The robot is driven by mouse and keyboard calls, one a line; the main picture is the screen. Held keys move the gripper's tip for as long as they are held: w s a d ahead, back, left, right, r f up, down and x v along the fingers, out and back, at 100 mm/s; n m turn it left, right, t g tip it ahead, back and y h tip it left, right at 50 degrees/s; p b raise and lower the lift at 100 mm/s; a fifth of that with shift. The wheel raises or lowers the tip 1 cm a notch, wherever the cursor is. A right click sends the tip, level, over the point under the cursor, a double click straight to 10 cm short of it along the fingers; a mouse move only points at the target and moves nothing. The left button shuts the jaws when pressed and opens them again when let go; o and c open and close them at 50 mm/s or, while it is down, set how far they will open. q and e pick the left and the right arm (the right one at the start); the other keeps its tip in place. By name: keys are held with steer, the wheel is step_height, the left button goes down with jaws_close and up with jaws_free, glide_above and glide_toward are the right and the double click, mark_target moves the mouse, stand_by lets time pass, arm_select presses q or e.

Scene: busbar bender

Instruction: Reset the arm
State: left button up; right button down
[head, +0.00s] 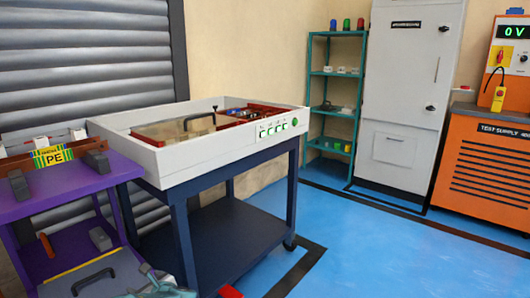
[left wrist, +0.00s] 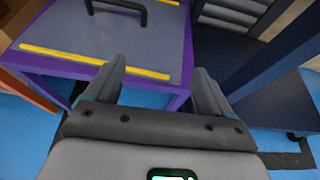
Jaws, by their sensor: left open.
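My left gripper shows at the bottom edge of the head view (head: 158,284), partly cut off. In the left wrist view its two fingers (left wrist: 160,78) stand wide apart with nothing between them. They point toward the front edge of the purple bench (left wrist: 183,62), over a grey panel with yellow strips (left wrist: 135,42) and a black handle (left wrist: 116,4). The same grey panel (head: 100,280) shows in the head view, left of the gripper. I cannot tell any contact between gripper and bench. My right gripper is not in view.
A white-framed machine (head: 160,170) stands on a dark blue cart (head: 235,240) just beyond the gripper. A PE-labelled block (head: 52,157) lies on the purple bench. A green shelf (head: 335,100), grey cabinet (head: 410,90) and orange test supply (head: 485,160) stand behind. Blue floor (head: 380,250) is clear at right.

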arm_select(q)
steer(key=s+d+f+n+g+h+p, duration=0.2)
steer(key=s+d+n+g+h+p, duration=0.3)
steer(key=s+p, duration=0.4)
steer(key=s+d+f+n+g+h+p, duration=0.2)
steer(key=s+d+h+p, duration=0.2)
steer(key=s+d+p, duration=0.45)
steer(key=s+d+r+n+h+p, duration=0.2)
steer(key=s+d+r+n+p, duration=0.2)
steer(key=s+r+n+p, duration=0.6)
steer(key=s+d+r+n+g+h+p, duration=0.1)
steer(key=s+d+r+n+h+p, duration=0.2)
steer(key=s+r+n+p, duration=0.6)
steer(key=s+d+r+n, duration=0.1)
steer(key=s+n, duration=0.1)
steer(key=s, duration=0.1)
steer(key=shift+d+p, duration=0.35)
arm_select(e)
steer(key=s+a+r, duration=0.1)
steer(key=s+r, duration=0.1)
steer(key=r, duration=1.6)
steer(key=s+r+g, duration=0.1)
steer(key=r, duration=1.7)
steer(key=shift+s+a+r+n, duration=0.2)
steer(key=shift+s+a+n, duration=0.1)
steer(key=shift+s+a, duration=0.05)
